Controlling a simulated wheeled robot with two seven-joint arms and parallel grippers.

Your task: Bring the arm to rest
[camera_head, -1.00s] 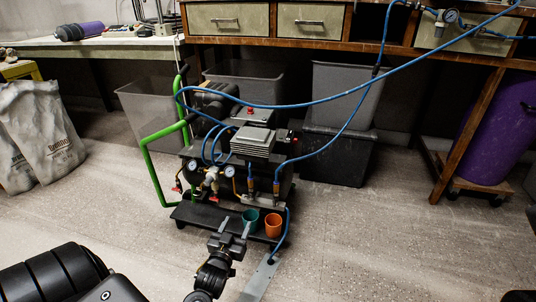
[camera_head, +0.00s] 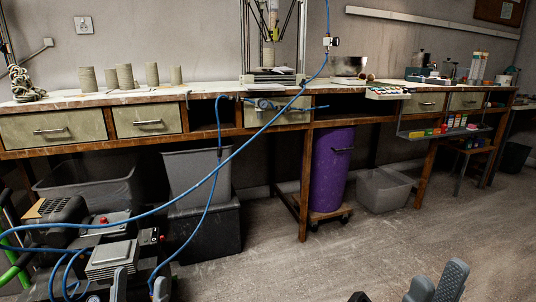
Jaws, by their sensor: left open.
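My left gripper (camera_head: 139,284) is at the bottom left. Only its grey fingertips show, set apart with nothing seen between them, in front of the compressor (camera_head: 114,258). Grey finger-like parts of my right gripper (camera_head: 436,284) rise at the bottom edge, right of centre, over bare floor. The frame cuts off the rest of it, and how far its jaws stand apart is unclear. Both arms are otherwise out of view.
A blue hose (camera_head: 206,186) arcs from the compressor up to the wall. A long workbench (camera_head: 215,130) spans the back. A dark bin (camera_head: 205,231), a purple barrel (camera_head: 331,167) and a grey tub (camera_head: 383,189) stand beneath. The floor (camera_head: 300,265) is clear between my grippers.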

